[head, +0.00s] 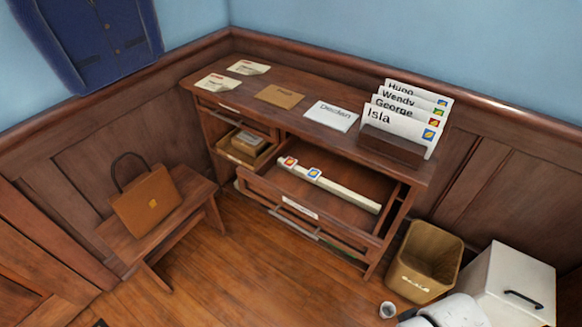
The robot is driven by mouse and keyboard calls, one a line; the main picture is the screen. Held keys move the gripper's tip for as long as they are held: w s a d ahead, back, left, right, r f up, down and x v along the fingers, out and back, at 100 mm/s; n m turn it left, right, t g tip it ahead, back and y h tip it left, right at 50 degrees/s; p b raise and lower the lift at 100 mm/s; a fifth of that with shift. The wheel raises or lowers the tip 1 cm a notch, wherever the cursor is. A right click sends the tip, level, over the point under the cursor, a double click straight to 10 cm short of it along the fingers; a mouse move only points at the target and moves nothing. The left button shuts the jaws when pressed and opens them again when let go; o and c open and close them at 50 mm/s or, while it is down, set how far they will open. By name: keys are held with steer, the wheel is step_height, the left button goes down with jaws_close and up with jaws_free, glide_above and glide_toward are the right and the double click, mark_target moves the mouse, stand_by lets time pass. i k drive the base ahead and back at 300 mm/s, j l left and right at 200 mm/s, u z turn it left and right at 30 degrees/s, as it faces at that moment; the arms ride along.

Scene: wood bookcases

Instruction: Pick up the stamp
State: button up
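Two small stamps lie on a pale strip in the open drawer (345,208) of the wooden bookcase. The left one is a red stamp (289,161). The right one is a blue and yellow stamp (314,173), close beside it. Envelopes in the rack on top, such as the Isla envelope (395,123), also bear coloured stamps at their right side. My gripper cannot be made out. Only white rounded parts, which look like my arm, show at the bottom edge right of centre.
On the bookcase top lie a white Declan envelope (331,116), a brown envelope (280,96) and other papers. A bench (188,210) with a brown bag (145,202) stands left. A bin (424,262) and white cabinet (508,285) stand right. Floor before the drawer is clear.

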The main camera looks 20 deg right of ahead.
mark_target(314, 173)
steer(key=i+l, duration=0.1)
steer(key=l, duration=0.35)
steer(key=i+l+u, duration=0.15)
steer(key=l, duration=0.8)
steer(key=i+j, duration=0.75)
steer(key=i, duration=0.15)
